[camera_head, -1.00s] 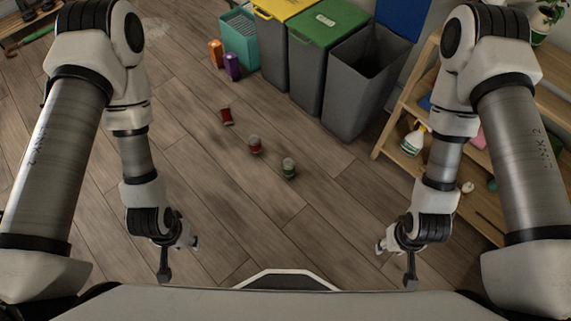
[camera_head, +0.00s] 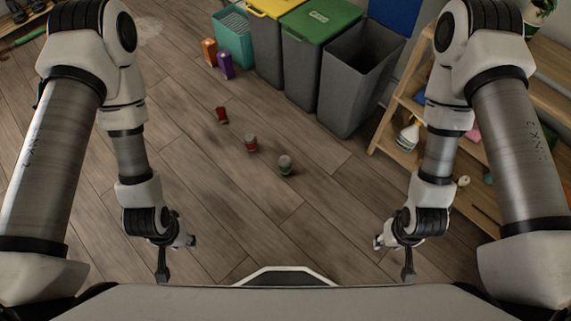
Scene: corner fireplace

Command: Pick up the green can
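The green can (camera_head: 285,165) stands on the wooden floor near the middle of the view, with a pale top. A red can (camera_head: 251,143) stands just to its upper left, and another red can (camera_head: 222,116) is farther up and left; it looks tilted or lying. My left gripper (camera_head: 178,258) is low on the left, well apart from the cans. My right gripper (camera_head: 394,258) is low on the right, also apart from the green can. Both grippers are small and partly hidden by their wrists, so I cannot tell their finger state. No can is near either one.
Bins with yellow (camera_head: 272,8) and green (camera_head: 322,18) lids and an open grey bin (camera_head: 355,85) stand at the back. A teal basket (camera_head: 234,38), an orange can (camera_head: 209,51) and a purple can (camera_head: 226,65) are left of them. A wooden shelf (camera_head: 392,125) stands right. The near floor is clear.

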